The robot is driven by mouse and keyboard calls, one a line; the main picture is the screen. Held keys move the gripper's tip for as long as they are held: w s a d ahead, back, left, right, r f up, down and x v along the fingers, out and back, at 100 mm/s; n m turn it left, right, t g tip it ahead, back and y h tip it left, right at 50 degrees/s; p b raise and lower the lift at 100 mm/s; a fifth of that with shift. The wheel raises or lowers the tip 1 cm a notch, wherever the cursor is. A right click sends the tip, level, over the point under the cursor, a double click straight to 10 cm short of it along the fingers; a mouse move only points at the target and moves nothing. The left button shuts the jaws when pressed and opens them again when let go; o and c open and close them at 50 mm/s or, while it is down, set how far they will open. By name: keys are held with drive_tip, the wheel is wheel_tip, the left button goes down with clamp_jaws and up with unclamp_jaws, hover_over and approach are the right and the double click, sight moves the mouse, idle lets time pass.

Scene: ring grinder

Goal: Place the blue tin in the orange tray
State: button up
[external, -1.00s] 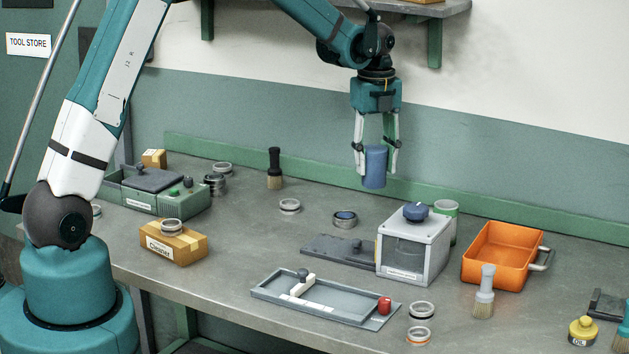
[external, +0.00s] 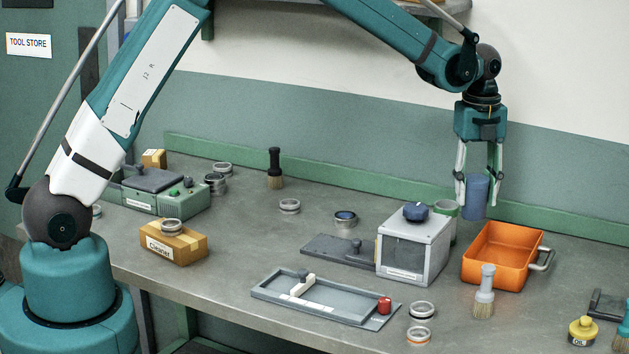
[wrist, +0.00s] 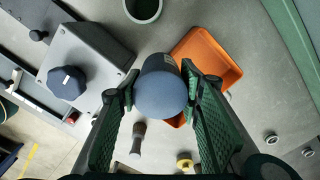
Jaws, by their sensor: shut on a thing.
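The blue tin (external: 476,196) is a plain blue cylinder held upright between the fingers of my gripper (external: 479,200). It is in the air, above the bench and beside the upper left of the orange tray in the external view. The orange tray (external: 497,272) is open, with a grey handle on its right side, and looks empty in the external view. In the wrist view the tin (wrist: 161,92) is between my green fingertips (wrist: 160,88), and it hides part of the orange tray (wrist: 232,72) behind it.
A grey box with a blue knob (external: 409,255) stands left of the tray, with a green-rimmed cup (external: 445,211) behind it. A grey brush (external: 485,292) stands in front of the tray. A yellow oil tin (external: 582,331) is at the front right. A green ledge (external: 585,227) runs along the back.

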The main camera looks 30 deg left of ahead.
drive_tip(key=s+d, duration=0.3)
drive_tip(key=d, duration=0.5)
drive_tip(key=shift+s+m, duration=0.15)
drive_tip(key=shift+m, duration=0.15)
drive_tip(key=shift+f, duration=0.1)
drive_tip(key=shift+f, duration=0.15)
wheel_tip(320, 180, down, 6)
drive_tip(key=shift+f, duration=1.85)
drive_tip(key=shift+f, duration=0.2)
drive_tip(key=o, duration=1)
drive_tip(key=shift+c, duration=0.2)
